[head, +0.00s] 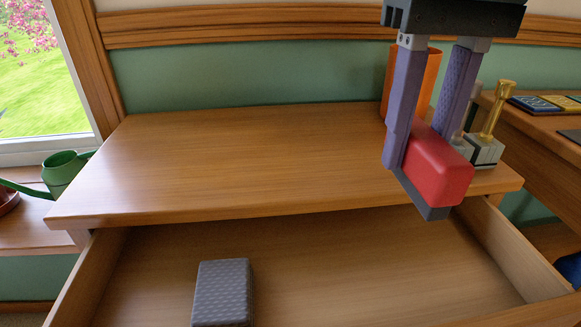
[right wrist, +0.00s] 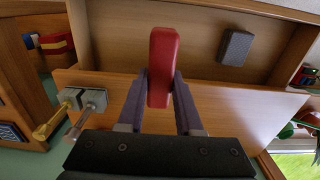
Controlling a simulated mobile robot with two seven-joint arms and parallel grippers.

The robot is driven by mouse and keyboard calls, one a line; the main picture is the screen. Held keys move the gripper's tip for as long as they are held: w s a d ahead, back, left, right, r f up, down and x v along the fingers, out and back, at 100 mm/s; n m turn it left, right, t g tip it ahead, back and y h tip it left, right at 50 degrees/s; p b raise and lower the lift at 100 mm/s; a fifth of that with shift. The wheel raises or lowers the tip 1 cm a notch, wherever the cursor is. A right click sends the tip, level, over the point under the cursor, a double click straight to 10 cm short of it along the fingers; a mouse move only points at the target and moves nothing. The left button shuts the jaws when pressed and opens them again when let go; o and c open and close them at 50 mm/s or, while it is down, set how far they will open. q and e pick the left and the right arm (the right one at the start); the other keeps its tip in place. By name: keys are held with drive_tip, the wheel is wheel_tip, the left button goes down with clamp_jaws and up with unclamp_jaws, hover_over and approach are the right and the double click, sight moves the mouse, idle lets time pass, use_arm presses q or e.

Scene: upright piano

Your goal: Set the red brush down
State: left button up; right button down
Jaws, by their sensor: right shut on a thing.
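The red brush (head: 440,168) is a rounded red block with a dark grey strip showing along its lower edge. My right gripper (head: 428,155) points down and is shut on it, one purple finger on each side. The right wrist view also shows the brush (right wrist: 163,65) between the fingers. In the head view it hangs in front of the right front part of the wooden top (head: 290,165), near the edge above the open drawer (head: 330,265). Its exact height is hard to tell. My left gripper is not in view.
A dark grey textured block (head: 222,290) lies in the drawer. An orange container (head: 432,85) and gold-and-grey pieces (head: 487,148) stand on the top's right end, close to my right gripper. A green watering can (head: 65,172) is at left. The top's left and middle are clear.

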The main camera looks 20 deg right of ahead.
wheel_tip(320, 180, down, 11)
drive_tip(key=shift+b, duration=1.1)
wheel_tip(320, 180, down, 4)
drive_tip(key=shift+f+b, duration=0.15)
drive_tip(key=shift+b, duration=0.5)
drive_tip(key=shift+f, duration=0.1)
drive_tip(key=c, duration=0.6)
unclamp_jaws()
